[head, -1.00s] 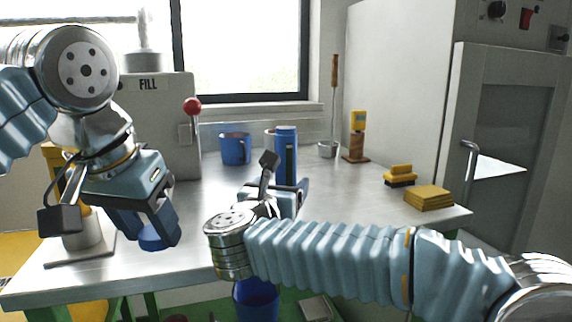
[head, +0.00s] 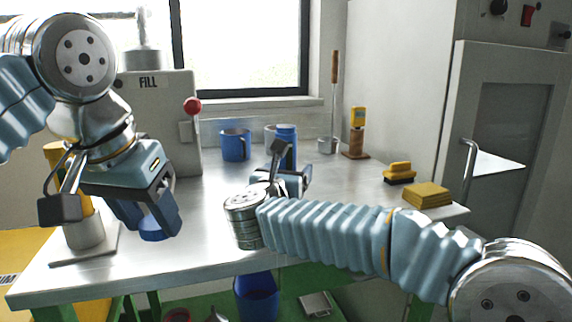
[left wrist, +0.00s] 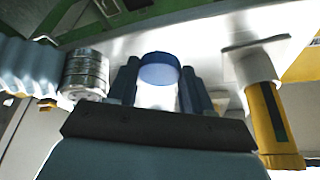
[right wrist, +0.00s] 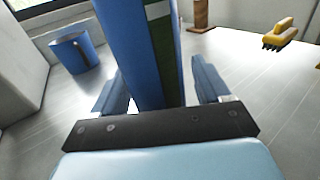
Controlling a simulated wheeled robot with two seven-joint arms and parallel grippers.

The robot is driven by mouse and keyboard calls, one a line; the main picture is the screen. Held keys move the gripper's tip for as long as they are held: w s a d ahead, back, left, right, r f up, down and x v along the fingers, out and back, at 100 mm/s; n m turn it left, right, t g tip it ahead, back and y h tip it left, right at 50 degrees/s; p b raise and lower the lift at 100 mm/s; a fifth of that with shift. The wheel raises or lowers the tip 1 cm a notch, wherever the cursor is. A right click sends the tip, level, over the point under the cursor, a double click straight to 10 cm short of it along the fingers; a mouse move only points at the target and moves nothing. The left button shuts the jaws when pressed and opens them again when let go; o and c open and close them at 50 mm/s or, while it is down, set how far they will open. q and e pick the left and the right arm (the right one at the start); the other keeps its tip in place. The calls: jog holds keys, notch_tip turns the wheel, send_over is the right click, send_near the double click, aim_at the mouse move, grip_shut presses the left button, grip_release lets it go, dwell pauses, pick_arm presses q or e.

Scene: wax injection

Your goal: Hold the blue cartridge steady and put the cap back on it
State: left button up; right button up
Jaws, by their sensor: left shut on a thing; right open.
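The blue cartridge (head: 287,134) stands upright on the metal table, towards the back. It also shows in the right wrist view (right wrist: 142,45), with a dark green strip down its side; its top is out of that view. My right gripper (head: 292,182) is open, with its fingers on either side of the cartridge and gaps visible at both sides. My left gripper (head: 155,218) is shut on the blue cap (head: 157,229), above the table's left part. The cap also shows between the fingers in the left wrist view (left wrist: 159,71).
A grey FILL machine (head: 160,120) with a red-knobbed lever stands behind my left gripper. A blue mug (head: 235,146) is left of the cartridge. A yellow cylinder on a plate (head: 95,245) is at the left.

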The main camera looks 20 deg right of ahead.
aim_at(296, 133)
jog(key=c, duration=1.3)
jog(key=shift+r, duration=0.1)
jog(key=shift+r, duration=0.65)
jog(key=s+r, duration=0.3)
jog(key=r, duration=0.2)
jog(key=s+r, duration=0.2)
jog(key=r, duration=0.1)
jog(key=shift+s, duration=0.3)
jog(key=s+r, duration=0.1)
jog(key=s, duration=0.1)
jog(key=s+r, duration=0.1)
jog(key=s, duration=0.2)
jog(key=s+r, duration=0.1)
jog(key=s, duration=0.2)
jog(key=shift+s+a+r+b, duration=0.15)
jog(key=shift+s+r+b, duration=0.1)
jog(key=shift+r+b, duration=0.1)
